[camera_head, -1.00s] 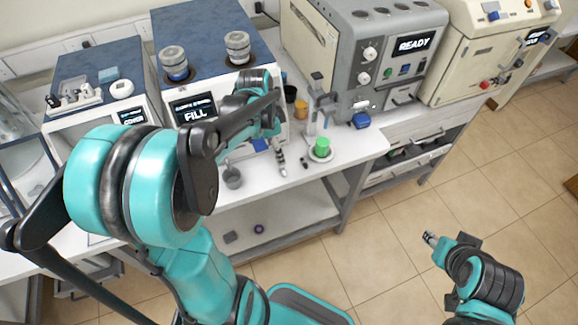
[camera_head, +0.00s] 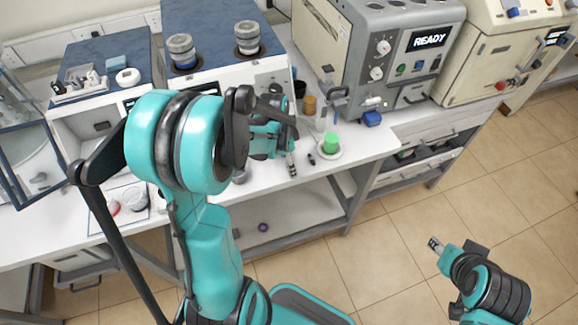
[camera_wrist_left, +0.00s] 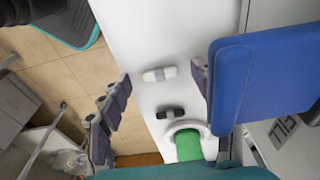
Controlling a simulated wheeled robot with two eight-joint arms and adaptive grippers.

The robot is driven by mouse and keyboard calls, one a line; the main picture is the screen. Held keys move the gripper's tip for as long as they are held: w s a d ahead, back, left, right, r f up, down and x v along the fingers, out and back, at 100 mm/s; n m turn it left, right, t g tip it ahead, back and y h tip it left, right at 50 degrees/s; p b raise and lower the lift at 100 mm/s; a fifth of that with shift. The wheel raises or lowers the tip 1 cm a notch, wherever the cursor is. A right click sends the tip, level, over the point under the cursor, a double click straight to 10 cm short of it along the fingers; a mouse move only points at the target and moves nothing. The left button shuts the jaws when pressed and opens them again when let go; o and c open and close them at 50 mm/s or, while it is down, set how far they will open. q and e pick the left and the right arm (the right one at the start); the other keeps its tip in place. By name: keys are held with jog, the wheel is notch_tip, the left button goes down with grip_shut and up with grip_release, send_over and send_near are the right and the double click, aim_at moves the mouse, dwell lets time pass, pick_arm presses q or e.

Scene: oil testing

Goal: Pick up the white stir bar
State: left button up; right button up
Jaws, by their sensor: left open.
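The white stir bar (camera_wrist_left: 160,74) lies on the white bench top in the left wrist view, in the space between my left fingers. I cannot make it out in the head view, where my left gripper hides that area. My left gripper (camera_wrist_left: 155,90) is open and empty above the bench; in the head view it (camera_head: 291,165) points down near the front edge. A black stir bar (camera_wrist_left: 170,113) lies beside the white one and also shows in the head view (camera_head: 311,160). My right gripper (camera_head: 434,244) is over the floor, away from the bench; its fingers are too small to read.
A blue panel (camera_wrist_left: 270,80) of the machine is close beside my left gripper. A grey READY machine (camera_head: 392,45) stands behind. The bench's front edge (camera_head: 365,158) is near.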

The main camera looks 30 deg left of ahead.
pick_arm(q)
jog(key=c, duration=0.9)
jog(key=shift+o, duration=0.2)
jog(key=shift+r, duration=0.1)
